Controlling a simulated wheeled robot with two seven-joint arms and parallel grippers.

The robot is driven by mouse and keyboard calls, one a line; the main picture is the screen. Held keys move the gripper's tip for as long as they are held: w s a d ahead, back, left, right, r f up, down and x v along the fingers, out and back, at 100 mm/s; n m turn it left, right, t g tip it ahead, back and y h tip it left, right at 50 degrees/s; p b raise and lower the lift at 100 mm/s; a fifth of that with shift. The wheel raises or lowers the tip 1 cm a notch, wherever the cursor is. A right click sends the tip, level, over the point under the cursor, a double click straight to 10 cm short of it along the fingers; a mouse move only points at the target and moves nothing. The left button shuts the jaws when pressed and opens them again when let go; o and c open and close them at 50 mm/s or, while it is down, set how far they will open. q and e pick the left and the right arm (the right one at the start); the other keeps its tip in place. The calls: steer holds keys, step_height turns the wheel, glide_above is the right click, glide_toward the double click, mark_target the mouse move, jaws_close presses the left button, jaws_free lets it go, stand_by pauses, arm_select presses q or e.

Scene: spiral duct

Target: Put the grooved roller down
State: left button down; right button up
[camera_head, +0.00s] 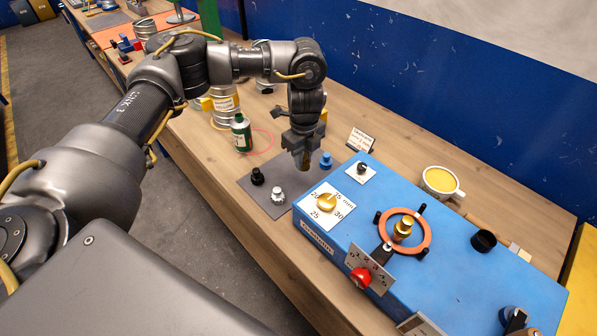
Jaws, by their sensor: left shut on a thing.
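My left gripper (301,146) points down over the back part of a grey mat (262,202) on the wooden bench. It is shut on a small dark, brassy piece, taken as the grooved roller (305,163). The fingers hide most of it, so its grooves cannot be made out. It is low over the mat; whether it touches cannot be told. A black roller (257,177) and a silver toothed roller (278,196) stand on the mat left of the gripper, and a blue roller (326,160) stands just right of it. My right gripper is not in view.
A blue machine (460,285) with a dial (326,203), an orange ring (403,232) and a red knob (361,277) stands right of the mat. A green bottle (241,133) and a small sign (360,140) are behind. A yellow-filled cup (440,181) stands behind the machine.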

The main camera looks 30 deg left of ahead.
mark_target(303, 182)
arm_select(q)
step_height(303, 182, down, 3)
steer(key=shift+w+r, duration=0.1)
steer(key=shift+r, duration=0.1)
step_height(303, 182, down, 4)
steer(key=shift+r, duration=0.25)
steer(key=shift+f, duration=0.35)
steer(key=shift+f, duration=0.15)
steer(key=c, duration=1.3)
jaws_free()
